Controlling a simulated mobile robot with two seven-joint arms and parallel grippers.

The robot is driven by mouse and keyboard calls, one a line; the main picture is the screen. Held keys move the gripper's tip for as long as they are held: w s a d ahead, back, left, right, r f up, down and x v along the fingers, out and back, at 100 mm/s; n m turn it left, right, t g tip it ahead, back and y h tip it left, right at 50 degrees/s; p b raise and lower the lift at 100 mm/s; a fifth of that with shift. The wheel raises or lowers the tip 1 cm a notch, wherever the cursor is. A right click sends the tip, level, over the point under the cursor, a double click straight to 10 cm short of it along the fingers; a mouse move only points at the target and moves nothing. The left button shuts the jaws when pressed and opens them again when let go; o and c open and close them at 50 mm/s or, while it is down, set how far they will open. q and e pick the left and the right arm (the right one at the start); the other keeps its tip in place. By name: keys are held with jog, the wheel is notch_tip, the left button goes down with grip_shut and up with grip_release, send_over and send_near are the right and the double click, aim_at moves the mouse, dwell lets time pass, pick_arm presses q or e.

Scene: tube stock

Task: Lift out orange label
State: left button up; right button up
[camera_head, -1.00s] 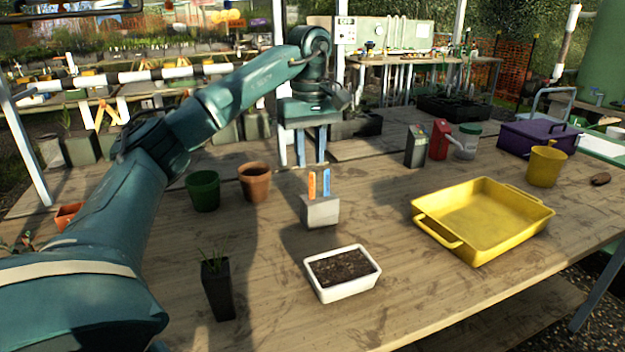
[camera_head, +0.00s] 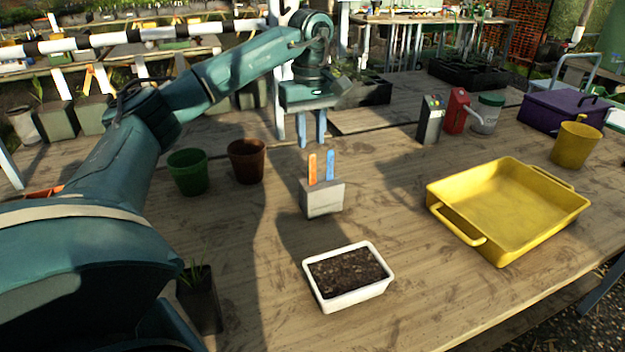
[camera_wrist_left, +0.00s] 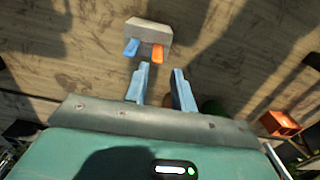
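An orange label (camera_head: 312,167) and a blue label (camera_head: 330,165) stand upright side by side in a grey block (camera_head: 322,200) on the wooden table. In the left wrist view the orange label (camera_wrist_left: 157,53) is right of the blue label (camera_wrist_left: 131,47), both on the near side of the block (camera_wrist_left: 150,35). My left gripper (camera_head: 311,143) hangs just above the labels in the head view, pointing down. Its two fingers (camera_wrist_left: 158,84) are apart with nothing between them, and the labels lie just beyond the fingertips in the wrist view. My right gripper is not in view.
A white tray of soil (camera_head: 348,272) stands in front of the block. A green pot (camera_head: 188,172) and a brown pot (camera_head: 247,161) stand left. A yellow tray (camera_head: 452,219) lies right. A dark potted plant (camera_head: 201,303) is partly covered by my arm.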

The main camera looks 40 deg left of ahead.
aim_at(313, 160)
pick_arm(q)
notch_tip(313, 160, down, 7)
jog(key=shift+w+r, duration=0.1)
jog(key=shift+w, duration=0.05)
jog(key=shift+c, duration=0.5)
grip_shut()
